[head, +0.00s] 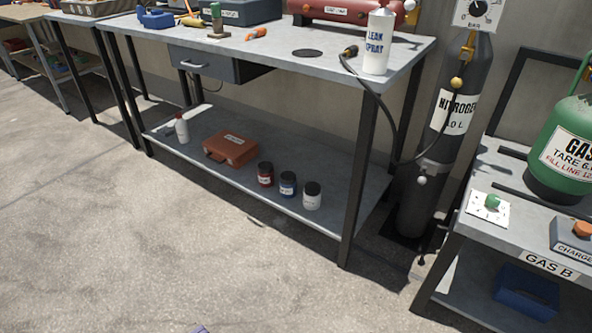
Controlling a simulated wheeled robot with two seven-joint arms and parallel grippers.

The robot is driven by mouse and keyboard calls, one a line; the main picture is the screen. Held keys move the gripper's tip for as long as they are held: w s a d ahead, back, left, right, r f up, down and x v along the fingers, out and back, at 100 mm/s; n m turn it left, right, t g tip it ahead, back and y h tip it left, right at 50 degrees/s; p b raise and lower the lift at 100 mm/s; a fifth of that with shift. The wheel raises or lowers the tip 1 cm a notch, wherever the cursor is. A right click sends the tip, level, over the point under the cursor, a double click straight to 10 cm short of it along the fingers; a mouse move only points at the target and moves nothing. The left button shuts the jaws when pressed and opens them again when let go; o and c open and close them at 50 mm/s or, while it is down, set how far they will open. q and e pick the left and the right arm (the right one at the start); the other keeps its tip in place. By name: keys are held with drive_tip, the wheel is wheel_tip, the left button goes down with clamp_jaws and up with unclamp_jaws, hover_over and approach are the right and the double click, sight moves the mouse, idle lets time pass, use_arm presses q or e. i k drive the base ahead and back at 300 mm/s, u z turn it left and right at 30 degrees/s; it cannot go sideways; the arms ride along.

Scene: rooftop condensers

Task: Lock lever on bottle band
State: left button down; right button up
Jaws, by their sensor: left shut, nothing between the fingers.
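The dark nitrogen bottle (448,130) stands upright against the wall, between the workbench and the right-hand table. A grey band (437,168) goes around its lower half. A small pale knob (421,180), which seems to be the end of the band's lever, shows at the band's front left. It is too small to tell how the lever is set. Only a small purplish tip of my left gripper (201,329) shows at the bottom edge, shut and empty, far from the bottle. My right gripper is out of view.
A workbench (290,50) with a lower shelf fills the middle. A leak spray bottle (378,45) stands at its right end, and a black hose (395,130) hangs near the nitrogen bottle. A green gas bottle (565,150) stands on the right-hand table. The floor in front is clear.

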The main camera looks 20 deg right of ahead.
sight(422, 180)
drive_tip(key=z, duration=0.1)
drive_tip(key=i, duration=1.25)
drive_tip(key=z, duration=1.25)
drive_tip(key=i, duration=0.7)
drive_tip(key=z, duration=0.7)
